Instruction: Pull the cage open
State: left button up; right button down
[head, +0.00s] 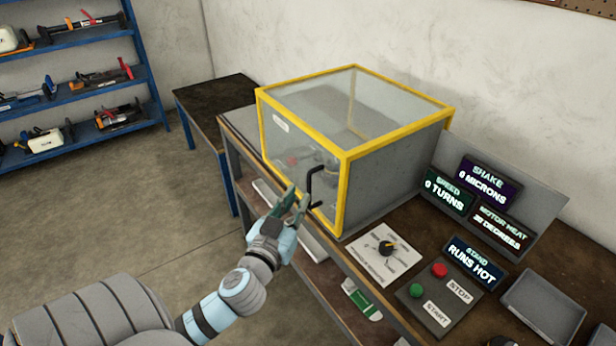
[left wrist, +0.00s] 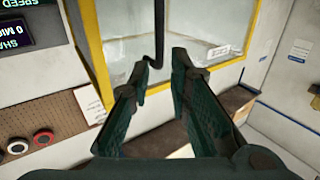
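The cage (head: 395,170) is a clear box with a yellow frame on the bench, and its front panel looks shut. A black handle (head: 312,186) stands on that front panel near its right edge. My left gripper (head: 296,200) is at the front of the cage, just left of the handle in the head view. In the left wrist view its two green fingers (left wrist: 158,72) are spread, with the black handle (left wrist: 159,35) showing beyond and between their tips. I cannot tell whether a finger touches it. My right gripper is not in view.
A grey tray (head: 543,308) is at the right. Open floor (head: 120,220) lies left of the bench.

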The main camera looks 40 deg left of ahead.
aim_at(308, 182)
pick_arm(q)
jog(key=p+x, duration=0.1)
jog(key=x, duration=0.6)
jog(key=shift+w+a, duration=0.1)
jog(key=shift+w, duration=0.3)
